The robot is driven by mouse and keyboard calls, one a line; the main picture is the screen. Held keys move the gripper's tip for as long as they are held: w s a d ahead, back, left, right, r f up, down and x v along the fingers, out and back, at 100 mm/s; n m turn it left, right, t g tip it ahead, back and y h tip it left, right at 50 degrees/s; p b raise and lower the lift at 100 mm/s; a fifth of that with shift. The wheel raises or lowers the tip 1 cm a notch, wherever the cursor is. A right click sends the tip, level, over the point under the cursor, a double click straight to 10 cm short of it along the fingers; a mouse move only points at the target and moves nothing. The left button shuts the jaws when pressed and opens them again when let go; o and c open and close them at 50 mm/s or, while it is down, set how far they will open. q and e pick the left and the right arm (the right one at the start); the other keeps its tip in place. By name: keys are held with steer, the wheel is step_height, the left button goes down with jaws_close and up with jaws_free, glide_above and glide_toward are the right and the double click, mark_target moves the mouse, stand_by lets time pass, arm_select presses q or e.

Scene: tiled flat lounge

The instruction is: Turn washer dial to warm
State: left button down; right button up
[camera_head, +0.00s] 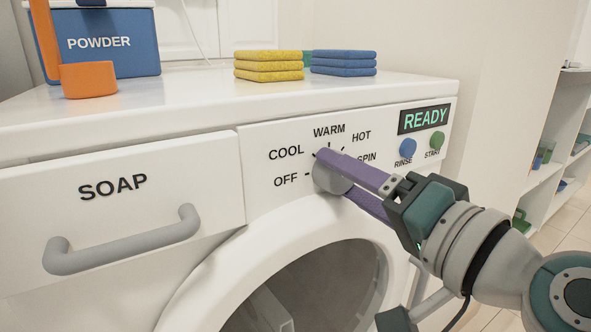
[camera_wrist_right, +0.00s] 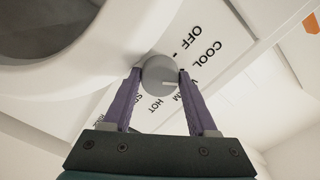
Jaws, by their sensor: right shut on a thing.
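The grey round washer dial (camera_head: 328,178) is on the white front panel, ringed by the labels OFF, COOL, WARM, HOT and SPIN. My right gripper (camera_head: 335,172) comes in from the right, its purple fingers shut on the dial's sides. In the right wrist view the dial (camera_wrist_right: 158,76) sits between the two fingertips (camera_wrist_right: 159,73). A pale mark on its face points toward the right finger, on the COOL and WARM side; I cannot tell exactly which label it meets. In the head view the fingers hide much of the dial. My left gripper is not in view.
The blue RINSE button (camera_head: 408,148) and green START button (camera_head: 438,140) lie right of the dial, under the READY display (camera_head: 425,118). The SOAP drawer handle (camera_head: 125,240) sticks out at left. Yellow cloths (camera_head: 268,66), blue cloths (camera_head: 343,63) and a POWDER box (camera_head: 105,45) stand on top.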

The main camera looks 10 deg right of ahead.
steer(key=shift+m+p, duration=0.4)
steer(key=shift+m, duration=2.9)
steer(key=o, duration=1.2)
steer(key=shift+o, duration=0.9)
steer(key=shift+f, duration=0.1)
